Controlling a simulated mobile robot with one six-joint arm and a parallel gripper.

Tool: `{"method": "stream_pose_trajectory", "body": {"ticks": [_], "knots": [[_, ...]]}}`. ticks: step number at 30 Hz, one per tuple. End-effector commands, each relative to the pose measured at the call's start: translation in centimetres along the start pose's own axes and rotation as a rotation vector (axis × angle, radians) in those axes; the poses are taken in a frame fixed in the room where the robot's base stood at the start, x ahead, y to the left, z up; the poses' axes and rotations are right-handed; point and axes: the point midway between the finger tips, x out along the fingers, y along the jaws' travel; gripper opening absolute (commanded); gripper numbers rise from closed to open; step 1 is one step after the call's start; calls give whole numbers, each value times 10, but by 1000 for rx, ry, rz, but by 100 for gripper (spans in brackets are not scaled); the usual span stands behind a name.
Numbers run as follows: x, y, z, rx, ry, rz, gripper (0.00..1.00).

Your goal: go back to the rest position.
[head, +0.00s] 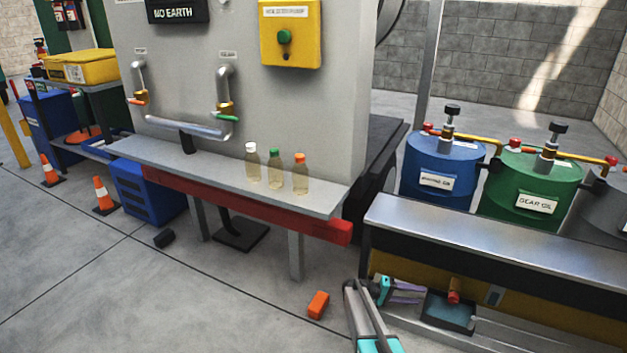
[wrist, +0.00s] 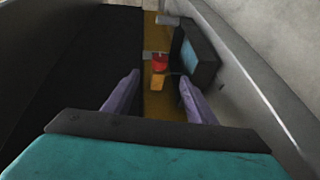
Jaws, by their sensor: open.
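My gripper (head: 421,291) is low at the bottom middle of the head view, beside the front of the metal bench, with its purple fingers pointing right. In the wrist view my gripper (wrist: 159,75) has its two fingers spread apart with nothing held between them. Beyond the fingertips is a red tap (wrist: 160,62) on a yellow panel. The tap also shows in the head view (head: 454,291), right of the fingers. A dark tray with a blue inside (head: 447,312) is below the tap; it also shows in the wrist view (wrist: 197,58).
A shelf (head: 215,172) at left holds three bottles (head: 275,170). An orange block (head: 318,305) lies on the floor left of my arm. Floor at lower left is clear.

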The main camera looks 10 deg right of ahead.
Motion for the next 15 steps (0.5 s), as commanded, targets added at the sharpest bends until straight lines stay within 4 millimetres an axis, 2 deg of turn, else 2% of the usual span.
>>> {"method": "stream_pose_trajectory", "body": {"ticks": [8, 15], "knots": [[-13, 20, -1, -7, 14, 0, 51], [-35, 43, 7, -31, 38, 0, 51]]}}
